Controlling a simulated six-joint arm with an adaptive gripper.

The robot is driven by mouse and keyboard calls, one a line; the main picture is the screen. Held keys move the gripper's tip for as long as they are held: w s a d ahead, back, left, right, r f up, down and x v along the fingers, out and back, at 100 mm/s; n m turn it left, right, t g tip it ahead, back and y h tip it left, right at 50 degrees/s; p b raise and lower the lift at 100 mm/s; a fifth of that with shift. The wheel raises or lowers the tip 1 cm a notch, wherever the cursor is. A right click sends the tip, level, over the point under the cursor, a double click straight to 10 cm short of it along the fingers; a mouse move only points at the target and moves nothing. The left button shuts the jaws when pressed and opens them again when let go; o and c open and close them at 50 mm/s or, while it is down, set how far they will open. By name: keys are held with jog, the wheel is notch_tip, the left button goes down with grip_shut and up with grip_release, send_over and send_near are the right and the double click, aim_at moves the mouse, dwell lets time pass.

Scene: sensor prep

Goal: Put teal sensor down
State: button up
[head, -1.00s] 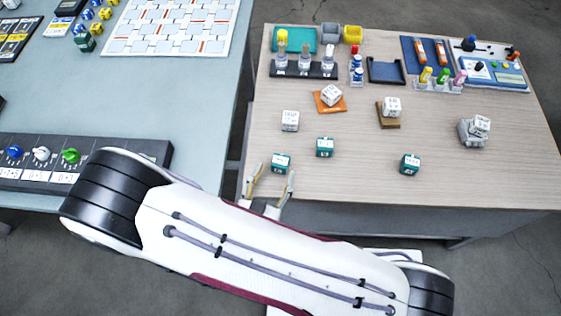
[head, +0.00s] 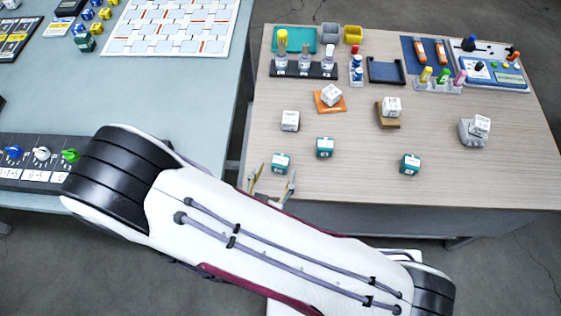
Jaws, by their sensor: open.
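Three teal sensors are on the wooden table (head: 440,190). One teal sensor (head: 281,163) sits near the front left edge. A second teal sensor (head: 325,147) stands a little behind it to the right, and a third (head: 409,164) sits farther right. My gripper (head: 272,183) is open and empty at the table's front left edge, just in front of the nearest teal sensor. Its two fingers are apart and the sensor appears clear of them. My arm hides part of the table's front side.
White cubes sit on the tabletop (head: 290,120), on an orange pad (head: 328,103), on a brown block (head: 387,119) and on a grey holder (head: 470,137). The front right is clear.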

aim_at(281, 158)
jog(key=shift+w+f, duration=0.1)
jog(key=shift+w, duration=0.15)
jog(key=shift+w, duration=0.1)
jog(key=shift+x, duration=2.85)
jog(key=c, duration=1.4)
jog(key=shift+r, duration=4.95)
